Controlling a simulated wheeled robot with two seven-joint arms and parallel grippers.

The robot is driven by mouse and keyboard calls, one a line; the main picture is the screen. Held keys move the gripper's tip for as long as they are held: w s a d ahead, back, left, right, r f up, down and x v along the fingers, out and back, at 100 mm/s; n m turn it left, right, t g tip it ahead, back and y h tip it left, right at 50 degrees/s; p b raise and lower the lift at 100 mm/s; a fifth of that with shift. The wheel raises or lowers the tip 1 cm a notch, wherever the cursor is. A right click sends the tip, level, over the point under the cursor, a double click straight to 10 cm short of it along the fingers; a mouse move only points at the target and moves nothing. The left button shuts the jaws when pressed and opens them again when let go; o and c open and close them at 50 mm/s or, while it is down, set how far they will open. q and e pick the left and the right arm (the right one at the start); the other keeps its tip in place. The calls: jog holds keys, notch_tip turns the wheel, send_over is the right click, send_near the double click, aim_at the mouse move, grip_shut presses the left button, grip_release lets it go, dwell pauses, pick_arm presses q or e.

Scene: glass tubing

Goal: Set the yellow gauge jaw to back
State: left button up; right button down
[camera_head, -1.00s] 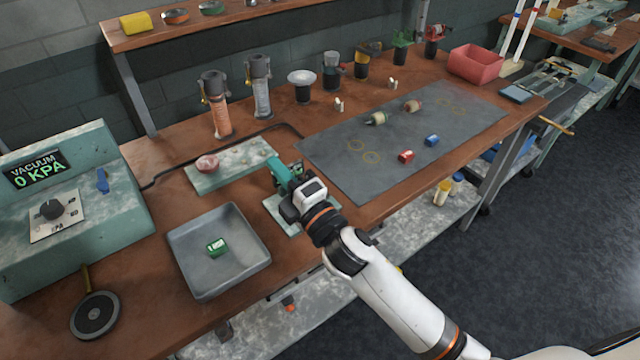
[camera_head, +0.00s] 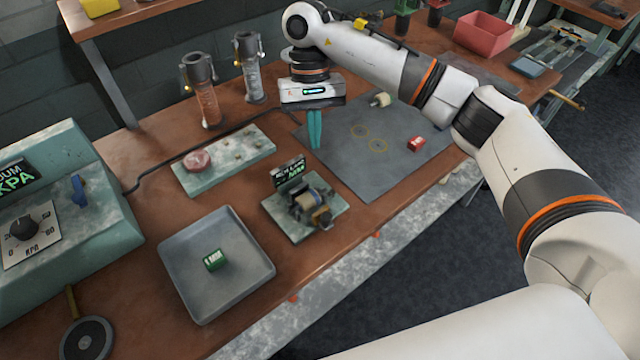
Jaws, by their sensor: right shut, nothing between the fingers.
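The gauge (camera_head: 305,200) sits on a pale green plate (camera_head: 278,226) near the table's front edge, with a small dark display at its back. A small yellowish part (camera_head: 322,217), which looks like the yellow gauge jaw, is at the right front of the gauge. Its exact setting is too small to tell. My right gripper (camera_head: 314,146) points down with its teal fingers together and empty. In the picture it is above and apart from the gauge, over the left part of the grey mat. My left gripper is not in view.
A grey tray (camera_head: 178,272) holding a green block (camera_head: 214,260) is left of the gauge. A marbled plate (camera_head: 246,147) with a pinkish dish lies behind. The grey mat (camera_head: 370,187) carries a red block (camera_head: 416,144). Two tube stands (camera_head: 207,100) (camera_head: 250,75) stand further back.

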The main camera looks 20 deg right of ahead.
jog(key=p, duration=0.4)
send_near(325, 209)
jog(key=f, duration=0.1)
jog(key=w+f, duration=0.1)
jog(key=f, duration=0.1)
jog(key=w+f, duration=0.1)
jog(key=f, duration=0.1)
jog(key=shift+s+a+f+p, duration=0.1)
jog(key=shift+s+p, duration=0.3)
jog(key=shift+s, duration=0.2)
jog(key=shift+s+a+f+p, duration=0.15)
jog(key=shift+s+p, duration=0.25)
jog(key=shift+s, duration=0.25)
jog(key=shift+s+f+p, duration=0.2)
jog(key=shift+s+p, duration=0.1)
jog(key=shift+s, duration=0.4)
jog(key=shift+f, duration=0.1)
